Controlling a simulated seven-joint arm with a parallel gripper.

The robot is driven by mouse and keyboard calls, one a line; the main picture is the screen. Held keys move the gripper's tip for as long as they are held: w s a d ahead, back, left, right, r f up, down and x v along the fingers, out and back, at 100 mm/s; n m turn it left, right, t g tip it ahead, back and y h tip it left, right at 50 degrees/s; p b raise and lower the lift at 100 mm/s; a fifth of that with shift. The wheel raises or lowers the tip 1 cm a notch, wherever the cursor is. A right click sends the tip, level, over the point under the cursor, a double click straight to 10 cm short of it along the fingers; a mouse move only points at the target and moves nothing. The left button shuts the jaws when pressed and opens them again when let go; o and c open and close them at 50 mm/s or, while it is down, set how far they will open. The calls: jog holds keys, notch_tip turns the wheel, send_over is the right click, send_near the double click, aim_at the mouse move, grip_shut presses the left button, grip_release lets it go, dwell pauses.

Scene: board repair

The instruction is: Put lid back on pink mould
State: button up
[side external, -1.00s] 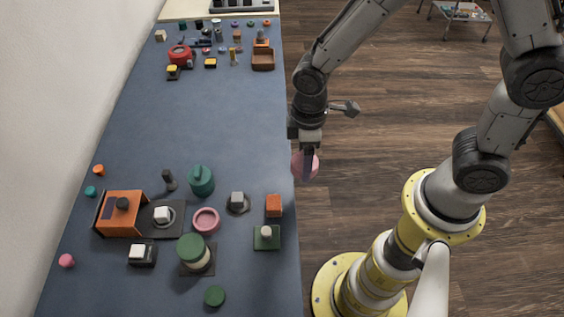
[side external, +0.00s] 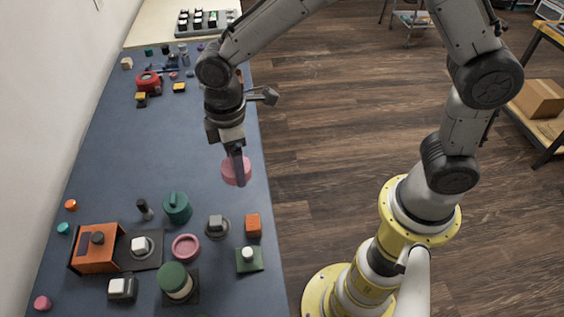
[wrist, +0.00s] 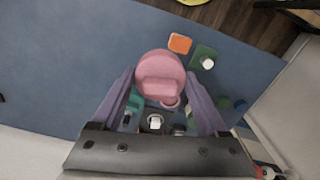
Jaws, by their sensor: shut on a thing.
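My gripper (side external: 238,165) is shut on the pink lid (side external: 229,171) and holds it above the blue table. In the wrist view the lid (wrist: 160,72) is a round pink disc with a raised bar, between the two fingers (wrist: 160,95). The pink mould (side external: 186,247) is a small open round dish on the table, below the lid in the side view. In the wrist view the mould (wrist: 170,102) shows partly behind the lid. The lid and mould are apart.
Around the mould stand a teal lidded pot (side external: 177,208), a grey knobbed piece (side external: 217,227), an orange block (side external: 253,225), a green plate with a white knob (side external: 249,260) and a green-topped jar (side external: 175,281). An orange box (side external: 97,250) is at left. The table's middle is clear.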

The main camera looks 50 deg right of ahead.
jog(key=w+a+f+n, duration=0.1)
jog(key=w+a+f, duration=0.15)
jog(key=a, duration=0.45)
jog(key=w+a+f+n, duration=0.2)
jog(key=w+a, duration=0.1)
jog(key=a, duration=0.3)
jog(key=shift+s+a+f, duration=0.15)
jog(key=shift+a+f, duration=0.25)
jog(key=shift+f, duration=1.05)
jog(key=shift+s+a+f, duration=0.15)
jog(key=shift+a+f, duration=0.2)
jog(key=shift+f, duration=1.15)
jog(key=shift+s+a+f, duration=0.15)
jog(key=shift+a+f, duration=0.25)
jog(key=shift+f, duration=1.05)
jog(key=shift+f, duration=0.2)
jog(key=o, duration=1.2)
jog(key=shift+o, duration=0.2)
jog(key=shift+r, duration=0.1)
